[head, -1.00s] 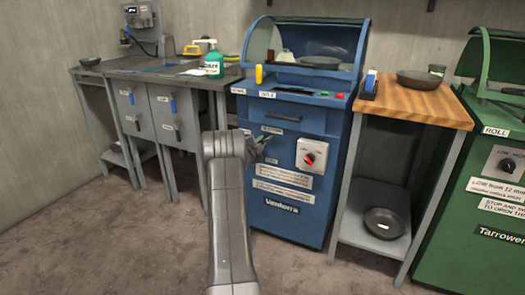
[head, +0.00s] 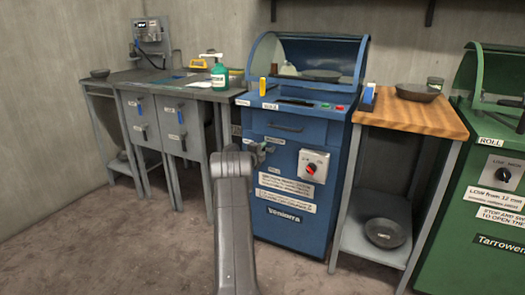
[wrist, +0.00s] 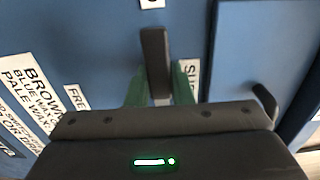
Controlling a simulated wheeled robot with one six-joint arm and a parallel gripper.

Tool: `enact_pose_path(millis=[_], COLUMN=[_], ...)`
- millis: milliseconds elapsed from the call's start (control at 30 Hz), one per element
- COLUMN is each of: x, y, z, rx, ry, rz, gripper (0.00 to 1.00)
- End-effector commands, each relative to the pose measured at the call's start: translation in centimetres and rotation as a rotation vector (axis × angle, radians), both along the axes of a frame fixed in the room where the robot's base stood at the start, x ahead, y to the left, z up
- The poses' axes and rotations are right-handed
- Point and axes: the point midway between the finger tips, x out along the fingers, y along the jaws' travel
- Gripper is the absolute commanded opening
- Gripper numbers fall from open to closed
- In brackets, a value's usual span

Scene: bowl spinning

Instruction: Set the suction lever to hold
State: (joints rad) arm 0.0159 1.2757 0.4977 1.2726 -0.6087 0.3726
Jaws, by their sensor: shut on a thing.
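The suction lever (wrist: 155,50) is a dark upright bar in the wrist view, in front of the blue machine's panel. My gripper (wrist: 160,85) has its green fingers on either side of it and is shut on it. The lever's free end points to the top of that view, toward a small white label (wrist: 152,3). A label beginning "FRE" (wrist: 76,97) is at the left, and a partly covered label beginning "SU" (wrist: 190,75) is at the right. In the head view my gripper (head: 262,149) is at the front of the blue machine (head: 285,225); the lever is hard to make out there.
A white plate with a red knob (head: 312,167) is right of my gripper on the same front. A wooden-topped table (head: 415,118) and a green machine (head: 490,225) stand further right. A grey bench (head: 170,93) is at the left. Bare floor lies in front.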

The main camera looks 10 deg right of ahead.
Motion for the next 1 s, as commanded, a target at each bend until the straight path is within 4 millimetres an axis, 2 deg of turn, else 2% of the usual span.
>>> enact_pose_path(millis=[233, 267, 367, 767, 1000], x=[0.0, 0.0, 0.0, -0.3, -2.6], y=[0.0, 0.0, 0.0, 0.3, 1.9], z=[0.1, 0.1, 0.1, 0.1, 0.2], rx=[0.004, 0.004, 0.004, 0.002, 0.0], ry=[-0.004, -0.004, -0.004, -0.001, 0.001], rz=[0.0, 0.0, 0.0, 0.001, 0.002], gripper=[0.0, 0.22, 0.42, 0.42, 0.42])
